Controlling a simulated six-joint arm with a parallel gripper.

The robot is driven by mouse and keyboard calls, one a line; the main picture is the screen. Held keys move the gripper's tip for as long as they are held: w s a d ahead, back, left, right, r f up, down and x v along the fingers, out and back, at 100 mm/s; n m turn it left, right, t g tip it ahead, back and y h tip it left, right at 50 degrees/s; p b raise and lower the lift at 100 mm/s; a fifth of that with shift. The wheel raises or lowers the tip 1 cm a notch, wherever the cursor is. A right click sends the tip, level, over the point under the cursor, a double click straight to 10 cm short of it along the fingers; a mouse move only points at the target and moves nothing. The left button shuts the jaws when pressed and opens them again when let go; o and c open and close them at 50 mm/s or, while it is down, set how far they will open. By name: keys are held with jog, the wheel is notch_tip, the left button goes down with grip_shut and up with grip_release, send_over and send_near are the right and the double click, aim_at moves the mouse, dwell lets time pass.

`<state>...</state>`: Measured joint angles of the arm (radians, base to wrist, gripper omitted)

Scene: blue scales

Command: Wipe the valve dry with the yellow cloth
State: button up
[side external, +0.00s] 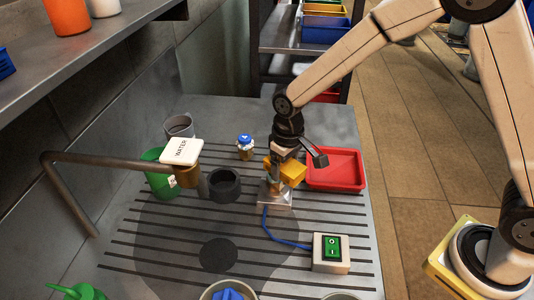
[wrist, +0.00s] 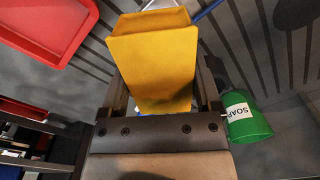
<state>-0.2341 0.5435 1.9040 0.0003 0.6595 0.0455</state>
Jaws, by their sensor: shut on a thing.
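The yellow cloth (side external: 292,171) looks like a folded block and is in my gripper (side external: 281,160). In the wrist view the cloth (wrist: 155,62) fills the space between the two dark fingers (wrist: 160,95). My gripper is shut on it, above a small metal stand (side external: 275,196) with a blue cable. I cannot tell whether the cloth touches the stand. A brass-coloured fitting (side external: 187,177), perhaps the valve, sits at the end of a bent pipe (side external: 120,160), under a white WATER plate (side external: 181,151). It is left of my gripper, apart from the cloth.
A dark round pot (side external: 224,186), a green SOAP cup (wrist: 246,116), a grey mug (side external: 179,126) and a small blue-capped jar (side external: 245,147) stand nearby. A red tray (side external: 347,184) lies to the right. A green switch box (side external: 331,252) is in front.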

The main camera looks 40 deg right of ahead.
jog(key=shift+r, duration=0.95)
jog(key=shift+r, duration=1.5)
jog(key=s+d+f+m, duration=0.2)
jog(key=s+d+f, duration=0.1)
jog(key=d, duration=0.7)
jog(key=shift+f, duration=0.35)
jog(key=shift+s, duration=0.1)
